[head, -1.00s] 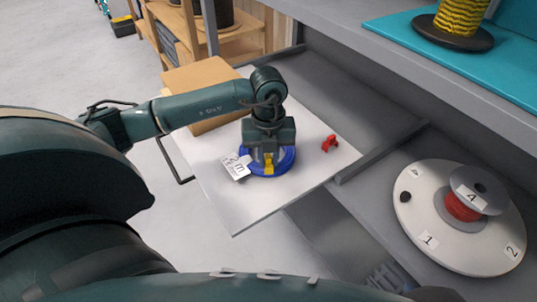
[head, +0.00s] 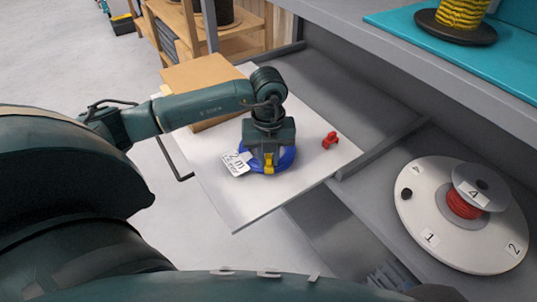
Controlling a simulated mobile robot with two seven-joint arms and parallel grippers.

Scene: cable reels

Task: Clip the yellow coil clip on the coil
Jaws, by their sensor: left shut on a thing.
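A blue coil (head: 287,159) lies flat on the white board, with a white label (head: 236,164) marked "2 m" at its left side. The yellow coil clip (head: 269,168) is at the near side of the coil, between the fingers of my left gripper (head: 268,161). My left gripper points down over the coil and is shut on the yellow clip. The gripper hides the coil's middle and part of the clip, so I cannot tell how far the clip sits around the coil. My right gripper is not in view.
A red clip (head: 330,140) lies on the white board (head: 240,218) to the right of the coil. A cardboard box (head: 190,78) stands behind. A round white turntable (head: 423,203) with a red spool (head: 463,204) is at right. A teal shelf mat (head: 400,30) holds a yellow reel (head: 464,20).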

